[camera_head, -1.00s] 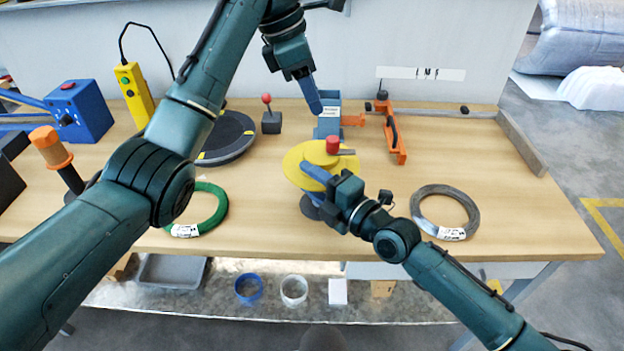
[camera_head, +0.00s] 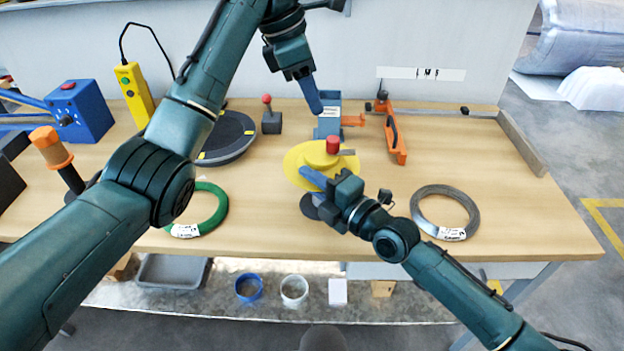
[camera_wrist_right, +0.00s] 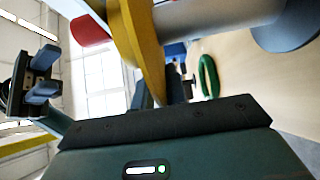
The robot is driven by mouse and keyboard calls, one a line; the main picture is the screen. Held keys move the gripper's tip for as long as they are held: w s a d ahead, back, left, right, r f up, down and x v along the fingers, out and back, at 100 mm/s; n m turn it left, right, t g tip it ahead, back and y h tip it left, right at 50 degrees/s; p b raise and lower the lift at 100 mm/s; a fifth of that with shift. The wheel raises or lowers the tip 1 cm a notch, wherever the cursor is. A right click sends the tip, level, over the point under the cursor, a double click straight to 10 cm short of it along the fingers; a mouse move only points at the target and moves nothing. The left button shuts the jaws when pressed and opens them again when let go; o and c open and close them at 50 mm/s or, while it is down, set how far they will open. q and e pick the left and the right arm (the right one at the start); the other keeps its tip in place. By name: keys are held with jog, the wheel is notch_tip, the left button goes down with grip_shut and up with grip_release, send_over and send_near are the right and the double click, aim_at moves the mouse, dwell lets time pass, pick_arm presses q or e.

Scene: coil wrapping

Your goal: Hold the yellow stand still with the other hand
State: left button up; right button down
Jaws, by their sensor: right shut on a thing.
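The yellow stand (camera_head: 296,162) is a round yellow disc with a red knob (camera_head: 333,144) on top, near the middle of the table. My right gripper (camera_head: 308,174) is shut on the stand's near edge; its fingers partly cover the disc. The yellow disc's rim (camera_wrist_right: 148,62) also shows close up in the right wrist view, with a red part behind it. My left gripper (camera_head: 318,109) hangs above and behind the stand, close to a blue block (camera_head: 329,128). Its fingers overlap in this view, so their gap is hidden.
A green coil (camera_head: 212,222) lies to the left and a grey coil (camera_head: 446,190) to the right. A dark round turntable (camera_head: 228,140), a red-knobbed switch (camera_head: 270,120) and an orange clamp (camera_head: 396,140) stand further back.

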jog(key=c, duration=1.3)
grip_release()
jog(key=shift+c, duration=0.2)
jog(key=shift+d, duration=0.1)
jog(key=v, duration=1.2)
jog(key=shift+s, duration=0.1)
